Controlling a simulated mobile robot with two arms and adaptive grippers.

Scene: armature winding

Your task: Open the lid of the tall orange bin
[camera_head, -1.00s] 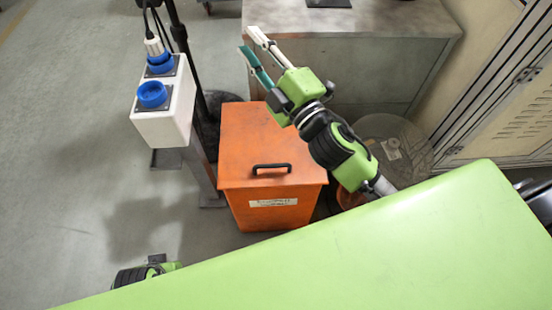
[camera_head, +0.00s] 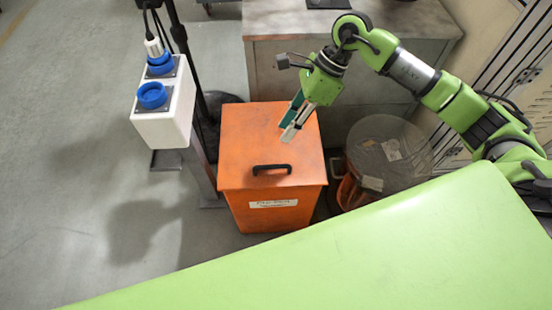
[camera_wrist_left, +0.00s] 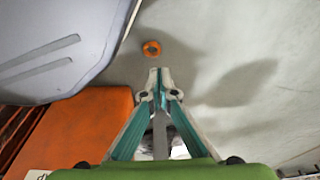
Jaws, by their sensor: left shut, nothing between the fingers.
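The tall orange bin (camera_head: 268,145) stands on the floor in the middle of the head view. Its flat lid is shut, with a black handle (camera_head: 271,169) near the front edge and a white label on the front wall below. My right gripper (camera_head: 285,133) points down over the back right part of the lid. Its two fingers are apart and empty, and it does not hold the handle. My left gripper (camera_wrist_left: 160,78) shows in the left wrist view with its fingertips together and nothing between them. It is outside the head view.
A white box with blue sockets (camera_head: 165,108) stands on a post left of the bin. A round container with a clear top (camera_head: 385,145) is at the right. A grey cabinet (camera_head: 370,22) is behind. A small orange ring (camera_wrist_left: 152,48) lies beyond the left fingertips. Floor at left is clear.

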